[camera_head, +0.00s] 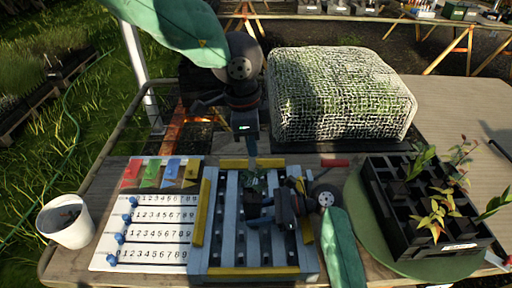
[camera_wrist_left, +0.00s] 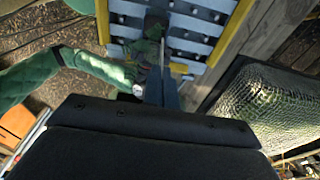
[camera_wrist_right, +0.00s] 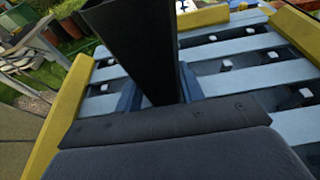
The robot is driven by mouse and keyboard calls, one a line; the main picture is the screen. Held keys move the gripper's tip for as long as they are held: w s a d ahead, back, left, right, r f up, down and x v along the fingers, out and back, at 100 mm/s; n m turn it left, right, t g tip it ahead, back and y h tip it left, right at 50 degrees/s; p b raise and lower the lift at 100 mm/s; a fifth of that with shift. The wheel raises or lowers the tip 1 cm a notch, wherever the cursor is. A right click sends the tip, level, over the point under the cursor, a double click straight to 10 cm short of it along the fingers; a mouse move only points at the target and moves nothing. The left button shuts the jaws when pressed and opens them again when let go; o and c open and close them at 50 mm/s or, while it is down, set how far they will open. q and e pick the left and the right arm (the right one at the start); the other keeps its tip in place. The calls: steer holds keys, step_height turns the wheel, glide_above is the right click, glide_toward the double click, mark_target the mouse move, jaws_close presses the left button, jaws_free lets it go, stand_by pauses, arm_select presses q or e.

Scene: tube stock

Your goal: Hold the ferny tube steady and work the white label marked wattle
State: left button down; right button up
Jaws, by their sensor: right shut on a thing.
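The ferny tube (camera_wrist_right: 135,45) is a tall black square tube in the right wrist view. My right gripper (camera_head: 254,208) is shut on it over the slatted rack (camera_head: 215,225). Dark green foliage (camera_head: 256,183) shows above it in the head view. My left gripper (camera_head: 251,152) points down just beyond the rack's far edge, its fingers together and with nothing clear between them. The fingers also show in the left wrist view (camera_wrist_left: 163,90), near the foliage and my right arm. I cannot make out the wattle label or its writing.
A board (camera_head: 155,228) with number rows, blue sliders and coloured tags lies left of the rack. A white pot (camera_head: 67,222) stands at the far left. A black crate (camera_head: 400,225) of seedlings stands right. A mesh-covered block (camera_head: 340,95) sits behind.

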mark_target(252, 171)
arm_select(q)
steer(key=shift+w+f, duration=0.1)
steer(key=shift+f, duration=1.05)
steer(key=shift+f, duration=0.4)
steer(key=shift+f, duration=2.6)
steer(key=shift+f, duration=0.25)
steer(key=c, duration=1.6)
jaws_free()
steer(key=shift+c, duration=0.2)
steer(key=shift+r, duration=0.1)
step_height(252, 171, up, 12)
steer(key=a, duration=0.1)
steer(key=shift+a, duration=0.3)
steer(key=shift+f, duration=0.2)
